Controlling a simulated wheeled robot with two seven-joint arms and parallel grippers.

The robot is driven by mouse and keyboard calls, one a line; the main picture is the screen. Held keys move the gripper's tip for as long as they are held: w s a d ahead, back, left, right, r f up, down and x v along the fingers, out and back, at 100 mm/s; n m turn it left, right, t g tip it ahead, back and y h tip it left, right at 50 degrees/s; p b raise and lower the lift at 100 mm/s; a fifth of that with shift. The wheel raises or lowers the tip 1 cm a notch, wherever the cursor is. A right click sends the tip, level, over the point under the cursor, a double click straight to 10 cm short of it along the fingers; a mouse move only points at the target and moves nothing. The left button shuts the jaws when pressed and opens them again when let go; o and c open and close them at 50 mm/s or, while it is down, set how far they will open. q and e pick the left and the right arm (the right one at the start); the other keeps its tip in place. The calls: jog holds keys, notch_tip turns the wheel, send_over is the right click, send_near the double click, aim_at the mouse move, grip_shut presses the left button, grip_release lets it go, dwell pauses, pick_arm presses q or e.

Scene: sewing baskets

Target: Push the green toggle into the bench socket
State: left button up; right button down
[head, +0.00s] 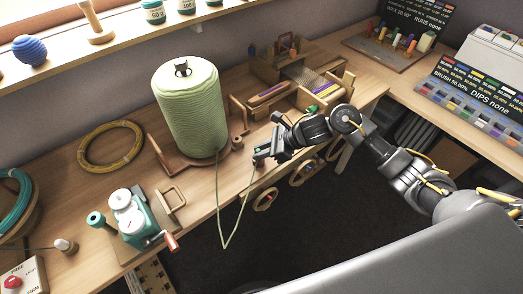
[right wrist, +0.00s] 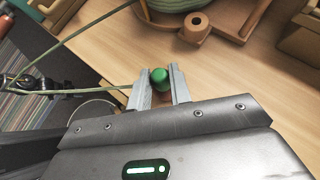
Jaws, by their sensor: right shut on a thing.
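My right gripper (head: 264,154) is at the front edge of the bench, in front of the large green spool. In the right wrist view, its two fingers (right wrist: 160,82) are closed around the green toggle (right wrist: 159,77), whose round green head shows between the tips. A green cord (right wrist: 105,87) runs in from the left to the gripper. In the head view the cord (head: 220,215) hangs in a loop below the bench edge. The toggle's lower end is hidden by the fingers, and I cannot make out the bench socket. My left gripper is not in view.
The green spool (head: 190,110) stands on a wooden base behind the gripper. A wooden organizer (head: 263,103) is at the back right. A hand-cranked winder (head: 128,215) stands at the front left, and a yellow coil (head: 111,146) lies behind it. Bare bench lies between.

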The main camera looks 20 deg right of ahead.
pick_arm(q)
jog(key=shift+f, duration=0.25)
pick_arm(e)
jog(key=shift+f, duration=0.25)
jog(key=c, duration=1.2)
grip_release()
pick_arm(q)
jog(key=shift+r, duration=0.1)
pick_arm(e)
jog(key=shift+d+r, duration=0.1)
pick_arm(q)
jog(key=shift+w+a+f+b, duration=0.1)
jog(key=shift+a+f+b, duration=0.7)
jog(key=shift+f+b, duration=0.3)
pick_arm(e)
jog(key=v, duration=1)
jog(key=shift+s+d+r, duration=0.1)
jog(key=shift+d+r, duration=0.05)
jog(key=shift+r, duration=0.1)
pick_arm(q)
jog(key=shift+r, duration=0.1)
